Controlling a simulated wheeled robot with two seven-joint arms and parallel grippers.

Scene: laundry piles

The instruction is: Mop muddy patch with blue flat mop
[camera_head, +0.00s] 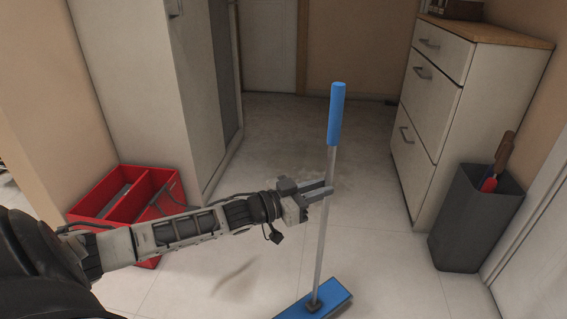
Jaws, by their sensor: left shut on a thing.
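The blue flat mop has a blue grip (337,114) at the top of a thin grey pole and a flat blue head (330,298) at the bottom. It stands nearly upright, slightly tilted, with the head low at the bottom edge of the view. My left gripper (320,192) is shut on the pole, about midway up. A dull, greyish-brown muddy patch (275,135) spreads over the floor behind the mop, between the cabinets. A small brownish smear (236,276) lies on the tiles left of the mop head. My right gripper is not in view.
A red divided box (125,200) stands on the left, partly behind my left arm. A tall white cabinet (145,90) rises behind it. A white drawer unit (440,110) and a dark grey bin (472,222) with handled items stand right. The middle floor is clear.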

